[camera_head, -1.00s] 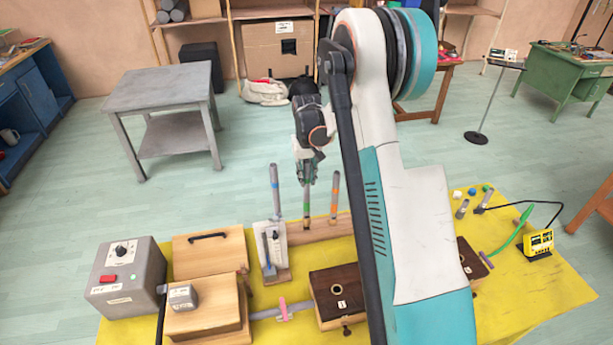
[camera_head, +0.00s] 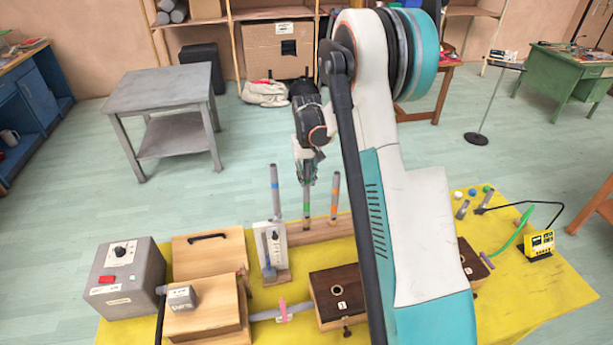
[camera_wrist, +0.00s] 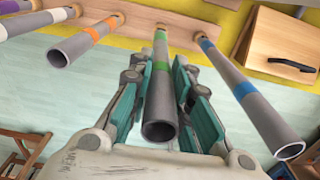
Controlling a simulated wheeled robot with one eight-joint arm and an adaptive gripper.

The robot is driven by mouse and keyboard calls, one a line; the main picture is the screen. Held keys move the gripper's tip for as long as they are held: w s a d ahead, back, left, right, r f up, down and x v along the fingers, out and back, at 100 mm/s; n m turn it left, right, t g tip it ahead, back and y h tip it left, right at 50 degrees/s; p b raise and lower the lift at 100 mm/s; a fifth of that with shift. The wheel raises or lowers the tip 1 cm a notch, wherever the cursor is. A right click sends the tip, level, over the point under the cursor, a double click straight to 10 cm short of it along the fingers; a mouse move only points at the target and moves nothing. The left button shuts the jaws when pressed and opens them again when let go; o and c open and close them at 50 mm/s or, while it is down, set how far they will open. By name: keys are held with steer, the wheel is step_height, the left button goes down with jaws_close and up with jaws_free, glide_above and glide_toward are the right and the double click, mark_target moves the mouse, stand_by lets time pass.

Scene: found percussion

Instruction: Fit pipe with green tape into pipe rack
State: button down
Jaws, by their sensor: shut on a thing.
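The pipe with green tape (camera_head: 306,206) is a grey tube standing upright at the pipe rack (camera_head: 325,230), a wooden bar along the back of the yellow table. My gripper (camera_head: 307,178) is around its upper part and shut on it. In the wrist view the same green-taped pipe (camera_wrist: 161,88) runs between my gripper's teal fingers (camera_wrist: 160,95), open end towards the camera. Its lower end meets the wooden rack (camera_wrist: 140,28); whether it is fully seated I cannot tell.
The blue-taped pipe (camera_wrist: 240,88) stands on one side and the orange-taped pipe (camera_wrist: 84,40) on the other, both close to my fingers. A purple-taped pipe (camera_wrist: 60,14) is farther along. A white-faced stand (camera_head: 270,248) and wooden boxes (camera_head: 208,252) occupy the table in front.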

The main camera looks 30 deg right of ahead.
mark_target(307, 161)
steer(key=shift+f+b, duration=1.75)
stand_by(0.5)
steer(key=c, duration=1.4)
jaws_free()
steer(key=shift+r, duration=0.1)
step_height(307, 161, up, 12)
steer(key=shift+s+f, duration=0.1)
